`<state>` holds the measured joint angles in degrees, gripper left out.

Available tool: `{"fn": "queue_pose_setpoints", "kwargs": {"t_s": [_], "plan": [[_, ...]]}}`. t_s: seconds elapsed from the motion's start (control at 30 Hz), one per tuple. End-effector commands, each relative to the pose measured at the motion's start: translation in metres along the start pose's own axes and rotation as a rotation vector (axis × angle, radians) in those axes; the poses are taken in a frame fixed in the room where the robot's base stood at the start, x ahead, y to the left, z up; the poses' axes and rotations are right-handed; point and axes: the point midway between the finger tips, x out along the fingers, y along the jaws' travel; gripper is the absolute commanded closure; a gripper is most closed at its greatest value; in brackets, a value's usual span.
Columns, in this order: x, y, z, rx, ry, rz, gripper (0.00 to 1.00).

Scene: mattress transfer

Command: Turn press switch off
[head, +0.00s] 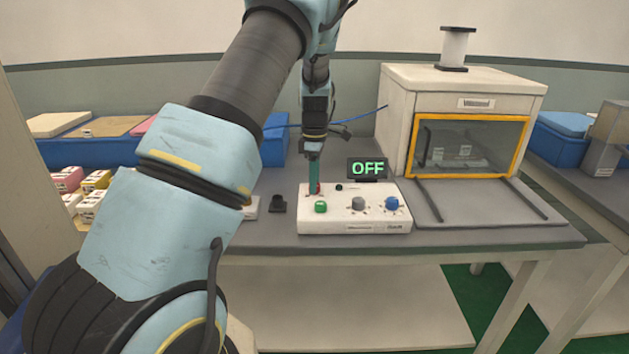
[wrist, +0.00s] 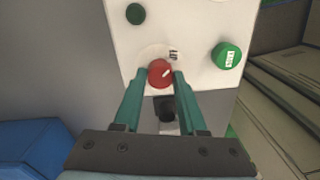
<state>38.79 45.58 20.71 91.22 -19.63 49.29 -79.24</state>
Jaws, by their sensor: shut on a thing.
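The white control box (head: 355,222) stands on the grey bench. A sign (head: 368,168) above its back edge reads "OFF". The red switch knob (wrist: 160,73), with a short pale mark, is at the box's edge in the wrist view. My gripper (wrist: 162,80) is shut on the red knob, with one teal finger at each side of it. In the head view, my gripper (head: 315,187) points down at the back left of the box and mostly hides the red knob.
A green knob (head: 320,207), grey knob (head: 358,203) and blue knob (head: 392,203) line the box's front. A small dark green button (head: 338,187) is close by. A cabinet with an orange-framed window (head: 468,147) stands behind right. Blue bins (head: 75,154) are at left.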

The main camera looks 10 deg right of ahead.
Motion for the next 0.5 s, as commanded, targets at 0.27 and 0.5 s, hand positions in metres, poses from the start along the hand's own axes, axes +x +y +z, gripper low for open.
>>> {"fn": "queue_pose_setpoints", "kwargs": {"t_s": [0.27, 0.5], "plan": [[-0.0006, 0.0005, -0.0008, -0.001, 0.001, 0.002, 0.39], [-0.0001, 0.0001, -0.0003, 0.0, 0.0, 0.0, 0.29]]}}
